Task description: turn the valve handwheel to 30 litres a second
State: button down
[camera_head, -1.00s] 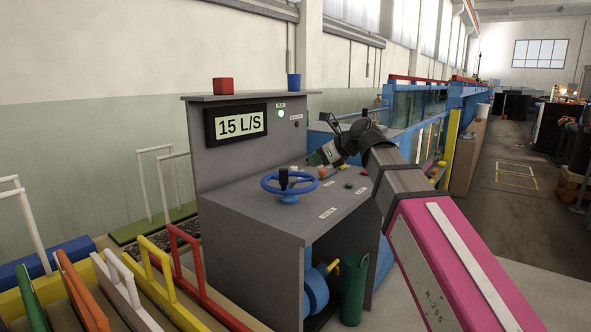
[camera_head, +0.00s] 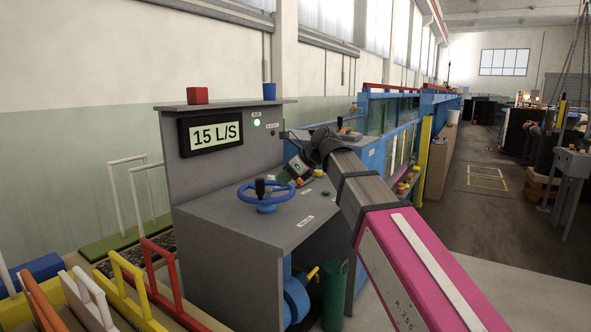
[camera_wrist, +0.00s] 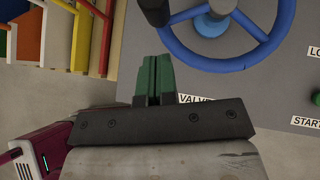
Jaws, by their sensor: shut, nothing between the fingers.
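The blue valve handwheel (camera_head: 242,195) lies on the sloping top of the grey console, with a dark upright knob (camera_head: 260,186) on its rim. The display (camera_head: 211,135) above it reads 15 L/S. My gripper (camera_head: 285,178) is just right of the wheel in the head view, its tips small and partly hidden by my arm. In the wrist view my gripper (camera_wrist: 158,60) has its green fingers together and empty, pointing towards the knob (camera_wrist: 154,10) and the rim (camera_wrist: 213,65). The knob is cut off by the top edge; I cannot tell whether the fingers touch the rim.
A green button (camera_wrist: 317,98) and labels sit right of the wheel. A red block (camera_head: 197,95) and a blue cup (camera_head: 269,91) stand on the console's top shelf. Coloured frames (camera_head: 120,280) stand at the lower left.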

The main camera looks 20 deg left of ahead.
jog(key=shift+a+f, duration=0.1)
jog(key=shift+a, duration=2.05)
